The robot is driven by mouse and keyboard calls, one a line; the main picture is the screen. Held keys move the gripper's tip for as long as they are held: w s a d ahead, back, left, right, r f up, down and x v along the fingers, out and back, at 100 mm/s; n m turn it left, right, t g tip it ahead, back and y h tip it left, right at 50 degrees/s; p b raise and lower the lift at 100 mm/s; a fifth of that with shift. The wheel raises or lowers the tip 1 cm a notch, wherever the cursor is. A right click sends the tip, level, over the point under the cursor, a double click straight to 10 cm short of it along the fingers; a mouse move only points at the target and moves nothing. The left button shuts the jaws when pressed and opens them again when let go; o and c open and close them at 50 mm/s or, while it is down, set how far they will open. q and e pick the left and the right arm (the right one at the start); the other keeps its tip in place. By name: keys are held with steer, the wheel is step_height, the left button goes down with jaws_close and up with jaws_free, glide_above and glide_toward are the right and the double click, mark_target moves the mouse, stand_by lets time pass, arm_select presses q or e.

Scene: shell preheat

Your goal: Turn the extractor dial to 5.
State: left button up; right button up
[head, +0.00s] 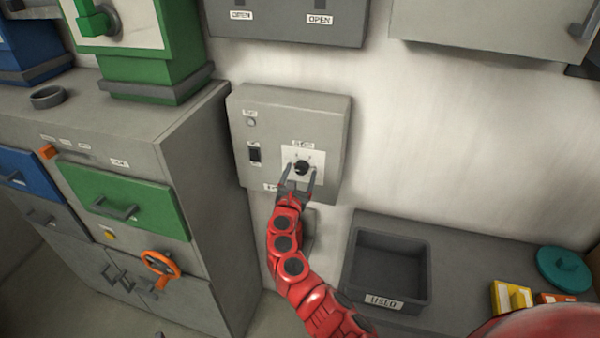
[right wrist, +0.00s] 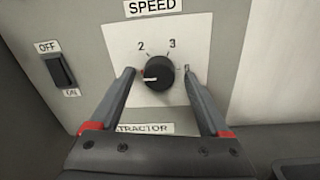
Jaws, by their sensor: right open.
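The extractor dial (head: 302,167) is a black round knob on a white plate labelled SPEED, on a grey wall box (head: 325,112). In the right wrist view the dial (right wrist: 160,72) has a white pointer aimed left and slightly down, toward the left finger. The numbers 2 and 3 show above it. A mark at its right is partly hidden by a finger, and any number at the left or below is hidden. My right gripper (head: 300,174) is open, with one fingertip on each side of the dial; I cannot tell if they touch it. My left gripper is out of view.
A black OFF/ON rocker switch (right wrist: 60,70) is left of the dial. A grey cabinet (head: 195,150) with green and blue drawers stands at left.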

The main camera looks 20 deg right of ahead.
steer(key=shift+w, duration=0.15)
